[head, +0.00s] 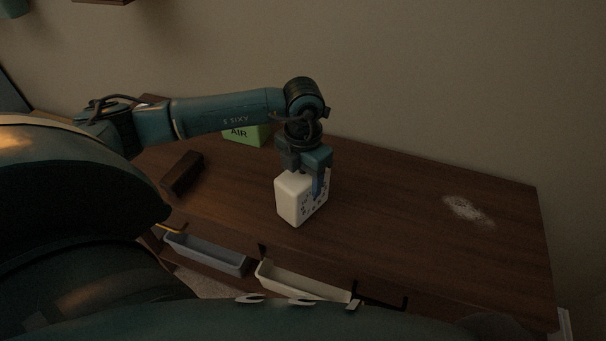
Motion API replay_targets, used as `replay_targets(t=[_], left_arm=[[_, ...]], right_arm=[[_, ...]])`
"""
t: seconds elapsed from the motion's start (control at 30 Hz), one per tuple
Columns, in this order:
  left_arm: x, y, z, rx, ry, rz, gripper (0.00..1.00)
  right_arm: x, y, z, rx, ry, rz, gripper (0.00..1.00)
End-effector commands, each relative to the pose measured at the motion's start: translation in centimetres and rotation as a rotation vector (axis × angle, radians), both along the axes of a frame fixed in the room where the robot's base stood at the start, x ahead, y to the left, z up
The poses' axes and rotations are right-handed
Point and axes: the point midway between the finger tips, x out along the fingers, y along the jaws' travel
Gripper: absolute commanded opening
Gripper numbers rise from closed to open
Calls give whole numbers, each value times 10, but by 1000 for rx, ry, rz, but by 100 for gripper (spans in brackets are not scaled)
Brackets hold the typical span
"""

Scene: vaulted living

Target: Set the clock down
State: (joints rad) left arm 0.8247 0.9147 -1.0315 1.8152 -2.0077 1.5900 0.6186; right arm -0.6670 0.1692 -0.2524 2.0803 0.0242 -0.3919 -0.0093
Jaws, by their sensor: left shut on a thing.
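The clock (289,200) is a small white box with rounded edges and dark marks on its right-hand face. It is upright at the middle of the dark wooden table (400,225). My left gripper (309,180) comes down over it from above and is shut on it, with one finger across the marked face. The clock's underside is at or very close to the tabletop; I cannot tell whether it touches. My right gripper does not show.
A green box marked AIR (243,137) stands behind my left arm. A dark brown block (182,173) lies to the left. A grey tray (207,255) and a cream tray (300,283) are along the front edge. A white powdery patch (467,211) lies on the right; the tabletop around it is clear.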

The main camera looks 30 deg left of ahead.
Motion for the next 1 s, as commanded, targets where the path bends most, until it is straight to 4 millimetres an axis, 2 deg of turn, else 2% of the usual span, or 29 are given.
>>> replay_targets(t=[0.23,0.27,0.5,0.83,0.87,1.0], left_arm=[[0,0,-4,-1,-1,0,32],[0,0,-3,-1,0,0,60],[0,0,-2,-1,0,0,80],[0,0,4,-1,0,0,81],[1,0,5,-1,-2,0,81],[1,-1,28,-2,-6,-1,81]], right_arm=[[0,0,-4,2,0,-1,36],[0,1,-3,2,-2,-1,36],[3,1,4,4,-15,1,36],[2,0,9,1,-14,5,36],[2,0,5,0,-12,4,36],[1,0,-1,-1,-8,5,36]])
